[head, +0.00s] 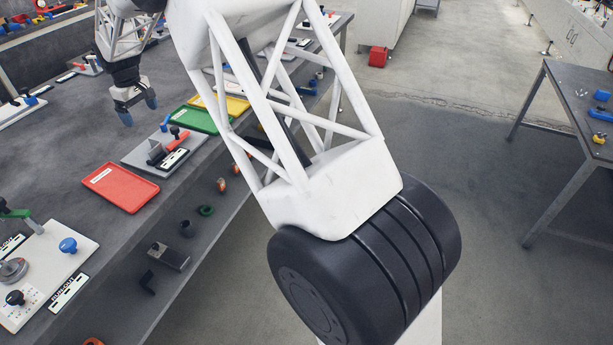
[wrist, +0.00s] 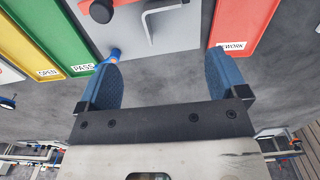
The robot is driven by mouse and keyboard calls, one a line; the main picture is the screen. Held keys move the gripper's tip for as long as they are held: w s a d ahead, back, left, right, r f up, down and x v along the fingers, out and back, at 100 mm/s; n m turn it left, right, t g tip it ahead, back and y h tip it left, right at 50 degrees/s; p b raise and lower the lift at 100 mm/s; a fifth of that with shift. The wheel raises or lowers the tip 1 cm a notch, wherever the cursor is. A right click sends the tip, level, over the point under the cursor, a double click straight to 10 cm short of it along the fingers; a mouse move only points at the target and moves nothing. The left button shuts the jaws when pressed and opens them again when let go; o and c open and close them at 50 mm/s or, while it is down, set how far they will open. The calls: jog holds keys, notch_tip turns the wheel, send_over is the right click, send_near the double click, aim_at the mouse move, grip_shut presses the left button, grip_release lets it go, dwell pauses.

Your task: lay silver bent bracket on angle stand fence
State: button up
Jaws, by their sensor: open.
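My gripper (head: 138,109) is open and empty above the grey bench, behind the plate with the angle stand. In the wrist view its two blue fingers (wrist: 163,68) are wide apart, with bare bench between them. A pale silver bent strip, which looks like the bent bracket (wrist: 148,27), shows at the top edge of the wrist view, beyond the fingertips and partly cut off. It lies at or against the grey angle stand (head: 155,153); I cannot tell if it touches the fence. The bracket is too small to make out in the head view.
A red tray (head: 121,188) lies on one side of the stand's plate, and green (head: 207,120) and yellow (head: 236,105) trays on the other. A red-handled clamp (head: 178,138) and a blue knob (wrist: 114,55) rise from the plate. Loose parts sit on the lower shelf.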

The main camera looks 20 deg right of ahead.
jog(key=s+d+r+m, duration=0.1)
jog(key=s+d+r, duration=0.4)
jog(key=s+d, duration=0.25)
jog(key=s+d+r+m+t, duration=0.1)
jog(key=s+d+r+m, duration=0.1)
jog(key=s+d+r, duration=0.55)
jog(key=s+d+r+m, duration=0.15)
jog(key=s+d, duration=0.35)
jog(key=s, duration=0.5)
jog(key=s+d+f+m, duration=0.1)
jog(key=s+d, duration=0.3)
jog(key=s, duration=0.6)
jog(key=s+d+f+m+t, duration=0.1)
jog(key=s+d+f+m, duration=0.1)
jog(key=s, duration=0.9)
jog(key=s+d+f+m, duration=0.1)
jog(key=s+d, duration=0.4)
jog(key=s, duration=0.6)
jog(key=shift+s+d+f+t, duration=0.15)
jog(key=shift+d+f+t, duration=0.1)
jog(key=shift+d+t, duration=0.1)
jog(key=shift+m, duration=0.25)
